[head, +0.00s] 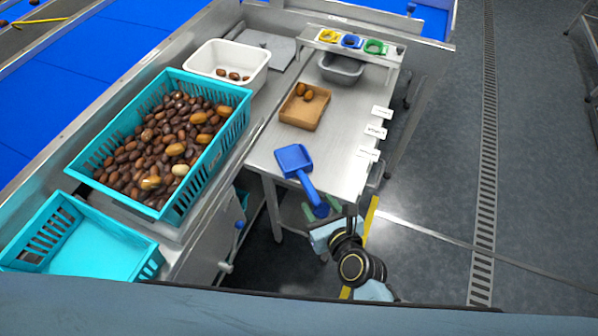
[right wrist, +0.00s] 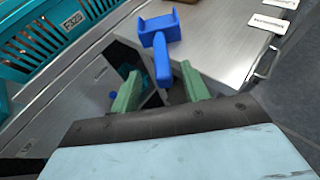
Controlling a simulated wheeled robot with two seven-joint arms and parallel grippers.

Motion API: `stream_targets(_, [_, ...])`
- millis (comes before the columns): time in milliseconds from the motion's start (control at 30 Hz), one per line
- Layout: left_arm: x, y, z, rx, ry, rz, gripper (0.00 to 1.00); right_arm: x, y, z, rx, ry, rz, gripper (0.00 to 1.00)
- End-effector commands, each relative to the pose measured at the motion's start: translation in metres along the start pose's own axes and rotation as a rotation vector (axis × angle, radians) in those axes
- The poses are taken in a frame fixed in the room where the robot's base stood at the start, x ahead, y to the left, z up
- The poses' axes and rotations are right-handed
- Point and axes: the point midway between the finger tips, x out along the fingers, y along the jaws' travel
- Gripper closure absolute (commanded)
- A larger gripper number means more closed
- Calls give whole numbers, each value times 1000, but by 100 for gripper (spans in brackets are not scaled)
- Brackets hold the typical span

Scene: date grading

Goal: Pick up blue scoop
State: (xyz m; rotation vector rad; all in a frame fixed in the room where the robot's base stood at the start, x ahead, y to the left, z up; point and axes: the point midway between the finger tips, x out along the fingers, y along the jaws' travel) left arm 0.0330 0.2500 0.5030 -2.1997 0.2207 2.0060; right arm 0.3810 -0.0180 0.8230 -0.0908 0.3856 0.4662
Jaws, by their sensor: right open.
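The blue scoop (head: 295,160) lies on the steel side table, its pan on the tabletop and its handle pointing over the near edge toward me. In the right wrist view the scoop (right wrist: 161,42) shows with its handle toward the gripper. My right gripper (head: 321,207) is at the handle's end, its green fingers apart. In the right wrist view the gripper (right wrist: 160,82) is open, with the handle end between the two fingertips and a gap visible on either side. My left gripper is not in view.
A brown tray (head: 294,118) with a few dates is behind the scoop on the table. White label cards (head: 376,132) line the right edge. A turquoise crate (head: 232,97) full of dates and an empty turquoise crate (head: 92,252) stand left. A grey bin (head: 341,70) sits at the back.

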Motion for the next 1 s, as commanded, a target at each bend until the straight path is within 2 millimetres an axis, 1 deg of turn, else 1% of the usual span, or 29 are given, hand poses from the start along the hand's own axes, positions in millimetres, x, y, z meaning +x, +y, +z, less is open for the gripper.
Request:
stream_targets(33, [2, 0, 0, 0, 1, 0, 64, 6, 0, 0, -1, -1, 0, 55])
stream_targets(167, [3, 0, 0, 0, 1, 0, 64, 14, 0, 1, 0, -1, 0, 55])
stream_targets(267, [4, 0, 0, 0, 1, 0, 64, 23, -1, 3, -3, -2, 0, 55])
stream_targets(400, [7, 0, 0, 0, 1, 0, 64, 44, -3, 7, -3, -2, 0, 55])
stream_targets(533, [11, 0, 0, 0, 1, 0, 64, 60, -3, 5, -3, 1, 0, 55])
stream_targets(633, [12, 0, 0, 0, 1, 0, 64, 64, -3, 5, -2, 1, -1, 55])
stream_targets(833, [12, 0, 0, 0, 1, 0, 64, 64, -3, 6, -1, 1, -1, 55])
stream_targets(867, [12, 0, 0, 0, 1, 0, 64, 64, -3, 6, -1, 1, -1, 56])
stream_targets(1000, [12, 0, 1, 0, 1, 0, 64, 64, -3, 6, -2, 1, -1, 74])
